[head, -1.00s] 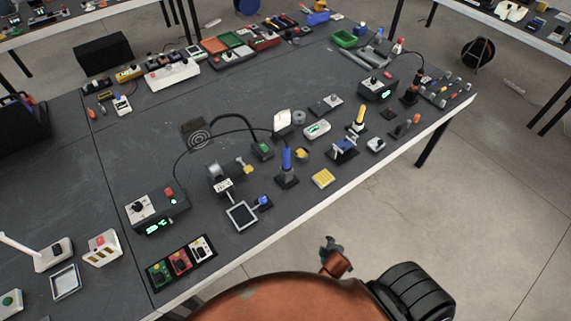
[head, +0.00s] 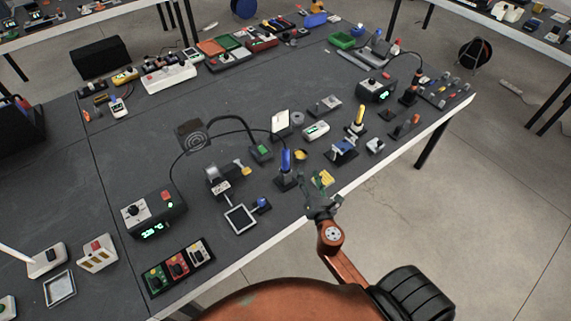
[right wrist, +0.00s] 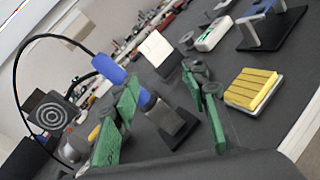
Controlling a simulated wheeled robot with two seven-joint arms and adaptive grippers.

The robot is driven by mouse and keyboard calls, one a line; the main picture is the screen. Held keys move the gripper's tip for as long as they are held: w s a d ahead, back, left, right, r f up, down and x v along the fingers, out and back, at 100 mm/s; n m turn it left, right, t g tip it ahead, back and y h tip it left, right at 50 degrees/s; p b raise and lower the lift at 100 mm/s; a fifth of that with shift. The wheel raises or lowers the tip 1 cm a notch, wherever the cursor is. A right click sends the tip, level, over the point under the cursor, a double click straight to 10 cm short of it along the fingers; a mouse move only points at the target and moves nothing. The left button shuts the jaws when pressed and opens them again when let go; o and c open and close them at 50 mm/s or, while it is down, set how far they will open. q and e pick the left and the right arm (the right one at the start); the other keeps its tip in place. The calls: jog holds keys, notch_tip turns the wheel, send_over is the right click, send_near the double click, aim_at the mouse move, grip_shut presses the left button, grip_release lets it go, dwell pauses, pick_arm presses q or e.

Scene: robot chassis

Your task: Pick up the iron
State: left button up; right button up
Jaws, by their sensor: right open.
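The iron, with a blue handle (head: 286,159), stands upright in a small dark stand (head: 286,182) near the table's front edge. In the right wrist view its blue handle (right wrist: 108,70) tilts in the picture, and its stand (right wrist: 172,122) shows between the green fingers. The left finger partly hides the lower part of the iron. My right gripper (head: 319,183) is open and empty, just right of the stand over the front edge. It also shows in the right wrist view (right wrist: 165,115), with its fingers apart on either side of the stand. My left gripper is not in view.
A yellow sponge-like block (right wrist: 253,88) lies close to the right finger. A control box (head: 153,213) with a green display stands at left, and a round coil plate (head: 195,138) lies behind. A second iron with a yellow handle (head: 359,115) stands at right.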

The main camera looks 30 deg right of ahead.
aim_at(287, 162)
jog(key=w+a+n+y, duration=0.1)
jog(key=n, duration=0.1)
jog(key=w+a+r+n+t, duration=0.1)
jog(key=a+n, duration=0.1)
jog(key=w+a+n+y, duration=0.1)
jog(key=n, duration=0.2)
jog(key=shift+w+a+r+t+y, duration=0.15)
jog(key=shift+w+a+t+y, duration=0.15)
jog(key=shift+w, duration=0.05)
jog(key=w, duration=0.4)
jog(key=w+d, duration=0.1)
jog(key=w, duration=0.1)
jog(key=shift+w+f, duration=0.2)
jog(key=shift+w, duration=0.15)
grip_shut()
